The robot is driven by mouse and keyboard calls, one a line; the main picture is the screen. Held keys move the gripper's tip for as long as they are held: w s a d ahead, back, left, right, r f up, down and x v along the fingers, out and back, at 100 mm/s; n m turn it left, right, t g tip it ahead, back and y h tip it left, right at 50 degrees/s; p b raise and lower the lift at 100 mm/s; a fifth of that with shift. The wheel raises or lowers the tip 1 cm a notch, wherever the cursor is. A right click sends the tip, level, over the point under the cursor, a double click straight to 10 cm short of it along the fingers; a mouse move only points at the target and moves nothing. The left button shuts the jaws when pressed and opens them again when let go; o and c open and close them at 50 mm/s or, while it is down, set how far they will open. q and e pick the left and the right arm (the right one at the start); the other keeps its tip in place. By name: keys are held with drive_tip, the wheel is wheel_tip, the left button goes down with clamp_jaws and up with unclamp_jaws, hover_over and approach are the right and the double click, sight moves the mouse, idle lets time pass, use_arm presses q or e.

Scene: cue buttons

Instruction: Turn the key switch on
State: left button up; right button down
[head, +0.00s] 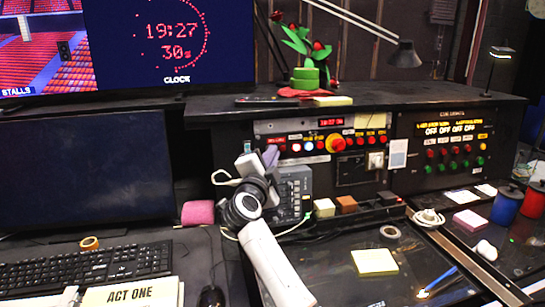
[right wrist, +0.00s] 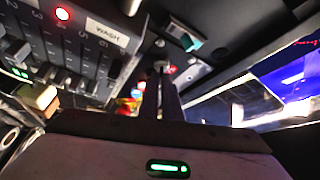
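My right gripper (head: 270,156) reaches up to the back panel, left of the small slider mixer (head: 292,192). In the right wrist view, its two dark fingers (right wrist: 162,78) are close together. A small silver fitting (right wrist: 164,66) shows at their tips; it may be the key switch, but I cannot tell whether the fingers touch or grip it. A teal piece (right wrist: 192,42) stands apart from the fingers, and a teal piece also shows left of the gripper in the head view (head: 247,147). My left gripper is not in view.
The mixer's WASH label (right wrist: 106,31) is close beside the fingers. A button panel (head: 320,139) with a red knob (head: 336,145) lies to the right. A desk lamp (head: 404,54) and a potted plant (head: 306,75) stand behind. Yellow notes (head: 375,262) lie on the desk.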

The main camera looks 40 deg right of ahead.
drive_tip(key=m+g, duration=0.1)
drive_tip(key=m, duration=0.1)
drive_tip(key=m+y, duration=0.1)
drive_tip(key=m, duration=0.1)
drive_tip(key=shift+r+m+g, duration=0.1)
drive_tip(key=shift+m+g, duration=0.2)
drive_tip(key=shift+g, duration=0.1)
drive_tip(key=shift+y, duration=0.3)
drive_tip(key=c, duration=2)
unclamp_jaws()
drive_tip(key=b+v, duration=0.1)
drive_tip(key=v, duration=0.9)
drive_tip(key=shift+a+r, duration=0.1)
drive_tip(key=shift+a, duration=0.1)
